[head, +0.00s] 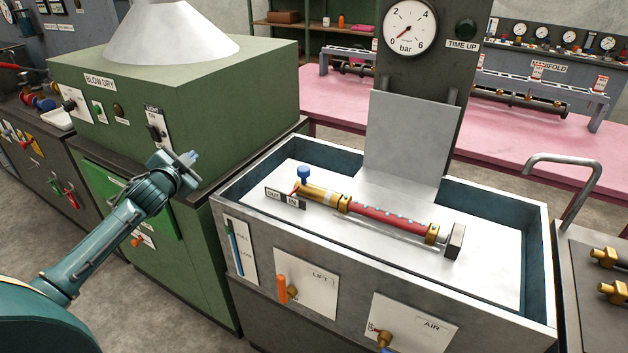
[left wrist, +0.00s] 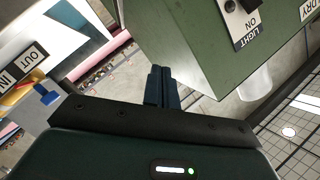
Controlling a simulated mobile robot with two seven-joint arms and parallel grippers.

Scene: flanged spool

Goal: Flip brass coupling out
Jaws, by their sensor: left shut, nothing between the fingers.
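The brass coupling (head: 316,194) is at the left end of a red hose assembly (head: 390,215) lying on the white plate in the open tank. A small OUT/IN sign (head: 285,198) stands just in front of that end, with a blue knob (head: 304,173) above and behind it. The sign (left wrist: 22,70) and blue knob (left wrist: 47,96) also show at the left of the left wrist view. My left gripper (head: 190,158) is left of the tank, beside the green cabinet, apart from the coupling. Its fingers (left wrist: 160,86) are together and empty. My right gripper is not in view.
The green BLOW DRY cabinet (head: 180,90) stands close to my left gripper. The tank's front has an orange LIFT handle (head: 282,288) and an AIR valve (head: 382,336). An upright grey plate (head: 408,140) and pressure gauge (head: 410,28) rise behind. A bent metal pipe (head: 575,180) stands at right.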

